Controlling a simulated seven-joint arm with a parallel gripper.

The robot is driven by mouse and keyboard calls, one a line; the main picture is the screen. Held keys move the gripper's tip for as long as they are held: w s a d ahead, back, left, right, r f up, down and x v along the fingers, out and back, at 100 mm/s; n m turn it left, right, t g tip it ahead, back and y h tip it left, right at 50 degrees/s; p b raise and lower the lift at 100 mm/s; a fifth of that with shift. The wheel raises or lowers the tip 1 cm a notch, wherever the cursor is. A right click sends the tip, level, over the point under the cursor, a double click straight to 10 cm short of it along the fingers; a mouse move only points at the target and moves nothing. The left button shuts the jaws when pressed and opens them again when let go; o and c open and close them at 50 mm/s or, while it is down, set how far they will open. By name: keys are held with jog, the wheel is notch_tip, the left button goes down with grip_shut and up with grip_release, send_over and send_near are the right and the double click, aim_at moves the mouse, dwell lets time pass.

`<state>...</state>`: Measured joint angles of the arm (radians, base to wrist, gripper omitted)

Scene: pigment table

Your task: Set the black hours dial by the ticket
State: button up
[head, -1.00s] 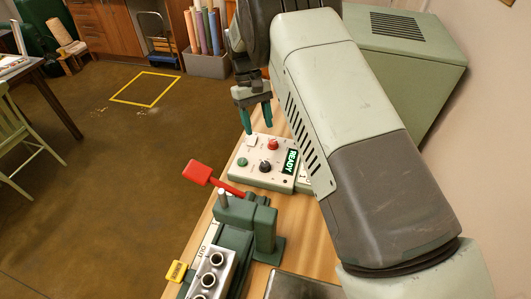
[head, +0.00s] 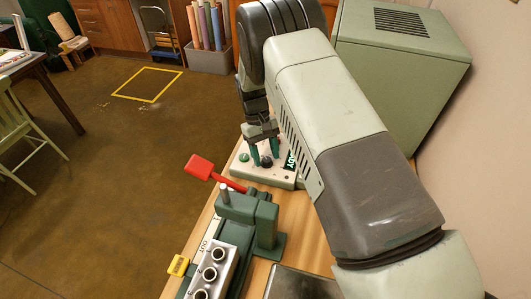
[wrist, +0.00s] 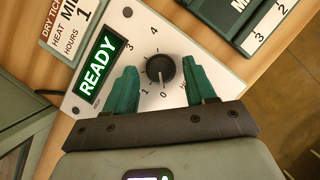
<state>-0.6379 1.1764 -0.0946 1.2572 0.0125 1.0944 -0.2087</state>
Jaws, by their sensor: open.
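The black hours dial (wrist: 160,69) sits on the pale control panel (wrist: 205,100), with a printed scale from 0 to 4 around it. Its light mark seems to face the 0. My gripper (head: 265,155) is open, its two green fingers on either side of the dial, apart from it in the wrist view. Whether the fingertips are down at dial height is hard to tell. The dry ticket (wrist: 72,24) lies beside the panel at upper left in the wrist view and reads hours 1; its heat line is partly cut off. The display (wrist: 97,63) reads READY.
A red-handled lever (head: 200,168) on a green fixture stands nearer, with a metal block of round holes (head: 211,272) below. A green cabinet (head: 400,55) stands right of my arm.

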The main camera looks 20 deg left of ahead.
grip_shut()
jog(key=shift+m, duration=0.3)
jog(key=m+g+y, duration=0.1)
jog(key=m, duration=0.2)
jog(key=shift+w+d, duration=0.1)
jog(key=shift+d, duration=0.1)
jog(key=m+y, duration=0.2)
jog(key=m, duration=0.3)
jog(key=shift+d, duration=0.1)
dwell(0.4)
grip_release()
